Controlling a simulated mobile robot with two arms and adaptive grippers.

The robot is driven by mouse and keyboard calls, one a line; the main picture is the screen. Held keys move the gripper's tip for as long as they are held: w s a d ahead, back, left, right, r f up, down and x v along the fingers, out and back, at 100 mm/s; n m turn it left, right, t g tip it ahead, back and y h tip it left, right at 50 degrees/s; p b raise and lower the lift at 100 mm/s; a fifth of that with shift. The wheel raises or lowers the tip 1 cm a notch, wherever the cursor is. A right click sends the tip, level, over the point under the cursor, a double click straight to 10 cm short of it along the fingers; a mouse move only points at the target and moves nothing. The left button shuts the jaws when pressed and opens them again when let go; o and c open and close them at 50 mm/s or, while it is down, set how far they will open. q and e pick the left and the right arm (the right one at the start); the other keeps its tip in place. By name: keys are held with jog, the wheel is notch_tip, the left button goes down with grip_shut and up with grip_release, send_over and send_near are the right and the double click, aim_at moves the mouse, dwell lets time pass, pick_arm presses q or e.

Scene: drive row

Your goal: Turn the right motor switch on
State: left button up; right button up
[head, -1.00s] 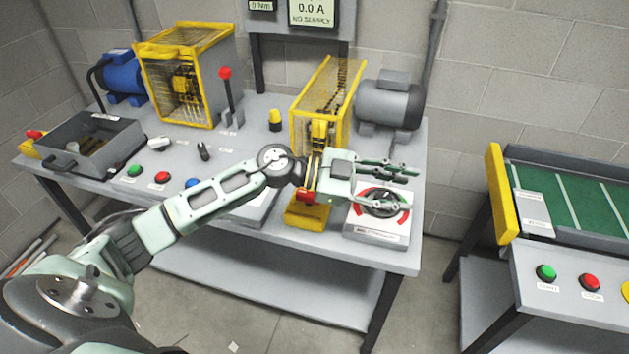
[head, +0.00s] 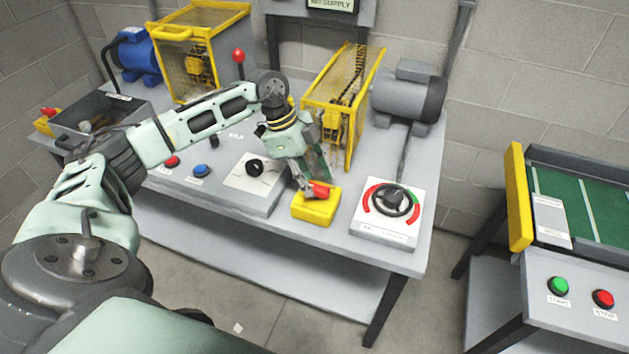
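The right motor switch appears to be the rotary switch (head: 391,200) on a white plate at the bench's front right. My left gripper (head: 311,188) points down at the yellow block with a red part (head: 314,210), left of the switch. Its fingertips are close to the red part; contact and finger opening are unclear. The knob is uncovered and clear of the gripper. My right gripper is out of view.
A yellow-framed guard (head: 345,95) stands behind my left gripper. A separate conveyor station (head: 575,205) with green and red buttons stands right, across a gap.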

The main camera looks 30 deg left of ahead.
pick_arm(q)
jog(key=shift+x, duration=0.9)
jog(key=shift+c, duration=0.4)
grip_shut()
